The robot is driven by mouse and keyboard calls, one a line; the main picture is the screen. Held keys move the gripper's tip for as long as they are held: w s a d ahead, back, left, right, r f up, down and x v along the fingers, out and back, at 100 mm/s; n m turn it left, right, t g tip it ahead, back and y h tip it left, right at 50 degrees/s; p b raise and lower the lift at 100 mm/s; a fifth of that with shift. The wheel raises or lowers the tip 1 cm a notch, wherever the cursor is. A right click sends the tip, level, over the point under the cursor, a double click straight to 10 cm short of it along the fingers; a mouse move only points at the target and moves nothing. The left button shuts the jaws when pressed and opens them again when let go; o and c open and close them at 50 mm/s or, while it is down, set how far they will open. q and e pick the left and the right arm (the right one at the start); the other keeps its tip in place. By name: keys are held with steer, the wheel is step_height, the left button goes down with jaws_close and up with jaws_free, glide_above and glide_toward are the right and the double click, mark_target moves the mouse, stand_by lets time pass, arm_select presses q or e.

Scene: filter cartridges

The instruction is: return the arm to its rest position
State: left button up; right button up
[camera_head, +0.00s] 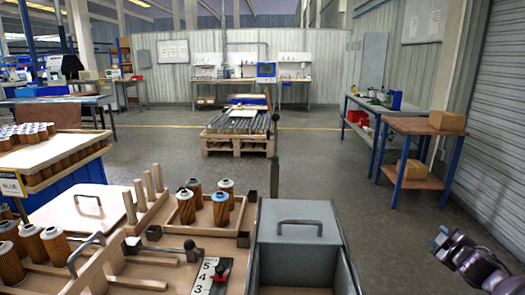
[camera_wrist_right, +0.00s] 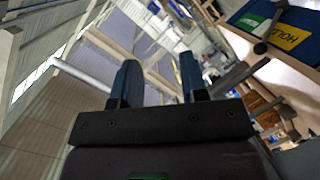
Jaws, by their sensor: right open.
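My right gripper (camera_head: 440,238) is at the lower right of the head view, over bare floor to the right of the workbench and clear of everything on it. In the right wrist view its two dark blue fingers stand apart with nothing between them (camera_wrist_right: 158,80). The gripper is open and empty. The view past the fingers is tilted and shows the ceiling, walls and a distant sign. My left arm and gripper do not show in either view.
A grey metal box (camera_head: 297,222) with a handle stands at the bench's right end. Several filter cartridges stand left of it, some in a wooden tray (camera_head: 180,228). A wooden side table (camera_head: 425,125) stands farther back on the right. The floor (camera_head: 365,215) between is clear.

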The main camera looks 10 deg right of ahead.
steer(key=s+a+f+m+g+y, duration=0.2)
steer(key=s+a+f+y, duration=0.1)
steer(key=s+a+f, duration=1.3)
arm_select(q)
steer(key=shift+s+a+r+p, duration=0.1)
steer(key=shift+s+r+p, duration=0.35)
steer(key=shift+p, duration=0.55)
arm_select(e)
steer(key=s+a+f+m+g+y, duration=0.1)
steer(key=s+a+m, duration=0.3)
steer(key=s+a, duration=1.2)
steer(key=shift+s+a+f+y, duration=0.25)
steer(key=shift+a+f+y, duration=0.05)
steer(key=shift+a, duration=0.35)
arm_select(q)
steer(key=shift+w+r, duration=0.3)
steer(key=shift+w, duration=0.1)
